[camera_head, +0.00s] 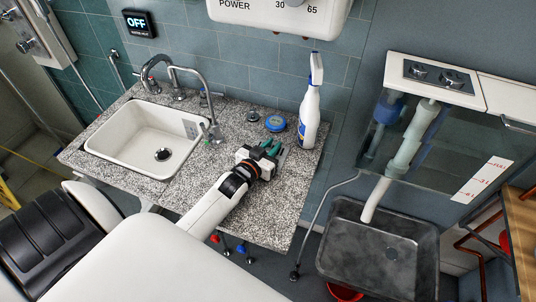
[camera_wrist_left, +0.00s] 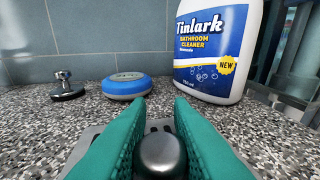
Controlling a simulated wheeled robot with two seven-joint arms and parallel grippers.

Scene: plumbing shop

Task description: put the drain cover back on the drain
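My left gripper (camera_head: 268,148) is low over the speckled counter, right of the sink. Its green fingers (camera_wrist_left: 160,110) stand either side of a dark metal knob (camera_wrist_left: 162,154) in the left wrist view. Grey flat metal, seemingly the plate of a drain cover (camera_wrist_left: 88,138), shows around the fingers; they hide most of it. Whether the fingers press on the knob is unclear. The white sink (camera_head: 125,128) has a dark round drain (camera_head: 162,154) in its floor. The grey floor basin (camera_head: 345,262) has a dark round spot, maybe a drain (camera_head: 391,254). My right gripper is out of view.
A spray bottle (camera_head: 309,118) and a blue round puck (camera_head: 275,123) stand behind the gripper. A small chrome-topped fitting (camera_head: 253,116) is left of the puck. Faucets (camera_head: 200,85) rise behind the sink. Pale pipe (camera_head: 405,150) hangs over the floor basin.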

